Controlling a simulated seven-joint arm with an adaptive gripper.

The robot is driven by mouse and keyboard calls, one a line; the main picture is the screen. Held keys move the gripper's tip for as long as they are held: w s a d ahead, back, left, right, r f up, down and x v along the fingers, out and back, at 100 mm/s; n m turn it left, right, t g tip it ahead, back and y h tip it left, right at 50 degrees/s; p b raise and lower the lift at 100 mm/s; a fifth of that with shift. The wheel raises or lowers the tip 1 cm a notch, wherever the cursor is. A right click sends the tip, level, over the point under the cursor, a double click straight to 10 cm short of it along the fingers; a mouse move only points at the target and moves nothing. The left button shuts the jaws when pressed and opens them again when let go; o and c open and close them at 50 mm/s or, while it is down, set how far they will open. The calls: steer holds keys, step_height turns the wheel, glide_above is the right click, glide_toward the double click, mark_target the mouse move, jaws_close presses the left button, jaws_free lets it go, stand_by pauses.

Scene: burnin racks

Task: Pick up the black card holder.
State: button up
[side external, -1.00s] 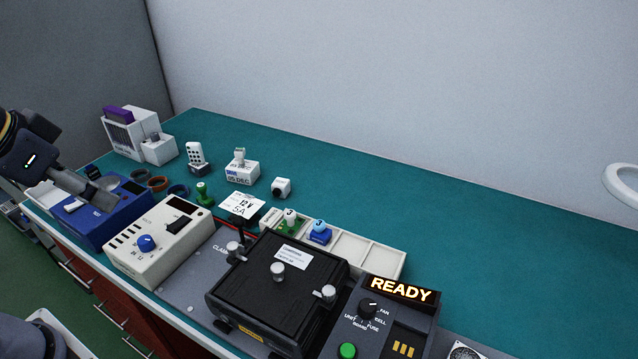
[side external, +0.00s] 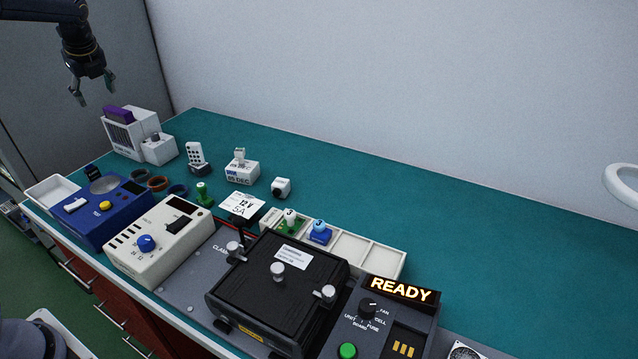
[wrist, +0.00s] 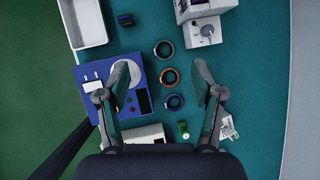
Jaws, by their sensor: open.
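A white card reading 12 V 5A (side external: 242,203) stands in a small black holder (side external: 240,220) behind the clamp box, between the cream meter and the parts tray. A small dark block (side external: 91,170) sits behind the blue scale; it also shows in the wrist view (wrist: 125,20). I cannot tell for certain which of the two is the named card holder. My gripper (side external: 95,90) is open and empty, high above the far left end of the bench. In the wrist view my gripper (wrist: 161,72) points down with its fingers spread over the rings and scale.
The blue scale (side external: 75,218), cream meter (side external: 160,255), black clamp box (side external: 270,295) and READY panel (side external: 400,290) line the front edge. Three rings (wrist: 170,76), a green stamp (side external: 203,193) and white devices stand behind. The right rear bench is clear.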

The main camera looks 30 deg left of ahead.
steer(key=n+g+h, duration=0.1)
steer(key=n+g, duration=0.1)
glide_toward(90, 168)
steer(key=x, duration=0.5)
steer(key=shift+s, duration=0.3)
steer(key=x, duration=0.5)
steer(key=shift+w+f, duration=0.25)
steer(key=shift+f, duration=0.15)
steer(key=shift+d, duration=0.1)
steer(key=c, duration=1)
steer(key=shift+c, duration=0.2)
steer(key=shift+r, duration=0.2)
